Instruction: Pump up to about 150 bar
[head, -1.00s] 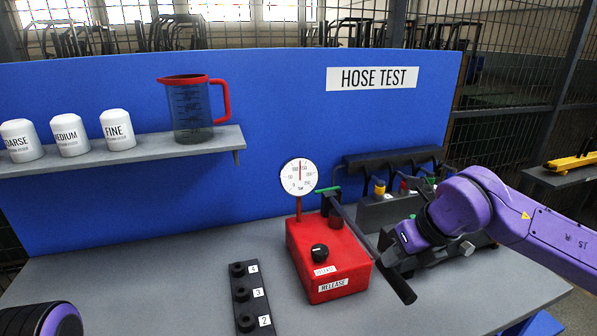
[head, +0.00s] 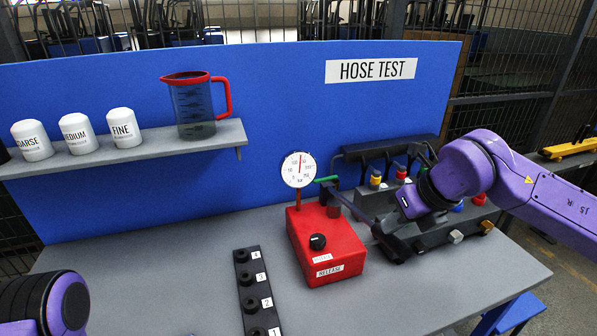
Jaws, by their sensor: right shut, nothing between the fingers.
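The red pump (head: 328,248) sits on the grey bench. It has a black knob (head: 317,241) and a RELEASE label. Its round white gauge (head: 298,170) stands on a red stem at the back left. The needle points almost straight up, near the 100 to 150 marks; the exact value is too small to read. The dark pump lever (head: 352,208) runs from the pump's back toward my right gripper (head: 378,236), and its far end is hidden there. My right gripper is shut beside the pump's right side; contact with the lever is unclear. My left gripper is out of view.
A black strip with numbered pegs (head: 256,289) lies left of the pump. A dark rack with coloured fittings (head: 376,181) stands behind my right gripper. A shelf (head: 190,143) holds a jug (head: 193,107) and white canisters (head: 78,134). The bench front right is clear.

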